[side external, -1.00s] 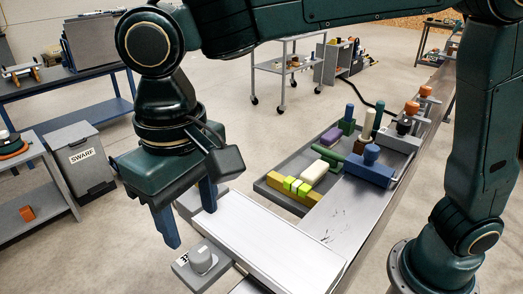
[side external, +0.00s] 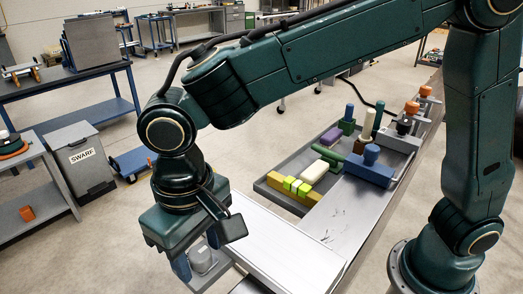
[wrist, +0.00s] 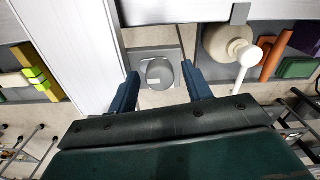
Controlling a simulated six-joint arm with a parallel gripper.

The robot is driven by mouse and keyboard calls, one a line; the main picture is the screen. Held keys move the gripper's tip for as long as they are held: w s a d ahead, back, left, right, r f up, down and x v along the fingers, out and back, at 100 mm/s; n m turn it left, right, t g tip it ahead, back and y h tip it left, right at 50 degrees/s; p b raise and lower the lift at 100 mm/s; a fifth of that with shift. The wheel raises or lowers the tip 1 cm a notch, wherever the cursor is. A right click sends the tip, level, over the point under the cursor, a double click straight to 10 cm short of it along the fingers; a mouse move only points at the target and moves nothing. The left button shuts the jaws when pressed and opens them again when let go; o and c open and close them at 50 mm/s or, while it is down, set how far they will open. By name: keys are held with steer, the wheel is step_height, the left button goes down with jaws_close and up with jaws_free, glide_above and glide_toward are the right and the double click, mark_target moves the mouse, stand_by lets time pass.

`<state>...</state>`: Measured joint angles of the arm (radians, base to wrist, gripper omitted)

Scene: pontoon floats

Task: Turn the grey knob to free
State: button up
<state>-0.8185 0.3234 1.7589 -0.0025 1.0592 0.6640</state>
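The grey knob (side external: 203,260) is a rounded cap on a small grey plate at the near end of the long white panel. The knob also shows in the wrist view (wrist: 160,70), with a small pale label at its lower edge. My gripper (side external: 196,259) is open, its blue fingers pointing down. In the wrist view my gripper (wrist: 160,79) has one finger left and one right of the knob, with gaps showing. I cannot tell how far down the fingers reach. The plate's markings are mostly hidden in the side view.
The white panel (side external: 270,235) runs beside the knob. A grey tray (side external: 268,190) with coloured blocks and a blue cylinder lies beyond it. In the wrist view a beige round part with a white handle (wrist: 246,62) is right of the knob. A swarf bin (side external: 82,160) stands on the floor.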

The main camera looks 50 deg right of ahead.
steer(key=c, duration=0.8)
steer(key=shift+n, duration=0.4)
steer(key=n, duration=1.7)
steer(key=shift+w, duration=0.1)
